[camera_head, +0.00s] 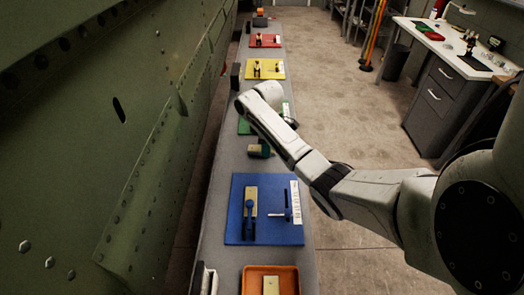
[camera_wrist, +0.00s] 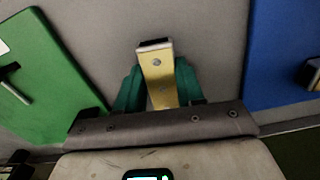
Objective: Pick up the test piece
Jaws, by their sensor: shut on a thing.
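The test piece (camera_wrist: 158,78) is a pale yellow strip with a dark end and rivet-like dots, seen in the wrist view. My gripper (camera_wrist: 157,90) has green fingers, shut on it from both sides. The strip's near end is hidden by the gripper body. In the head view my gripper (camera_head: 257,150) is small, over the grey bench between the green mat and the blue mat. I cannot tell whether the piece touches the bench.
The blue mat (camera_head: 235,229) holds a yellow strip and blue-handled tools. The green mat (camera_wrist: 45,85) lies left in the wrist view. An orange tray (camera_head: 251,272) holds another strip. The green fuselage wall (camera_head: 90,130) borders the long bench (camera_head: 222,150) on the left.

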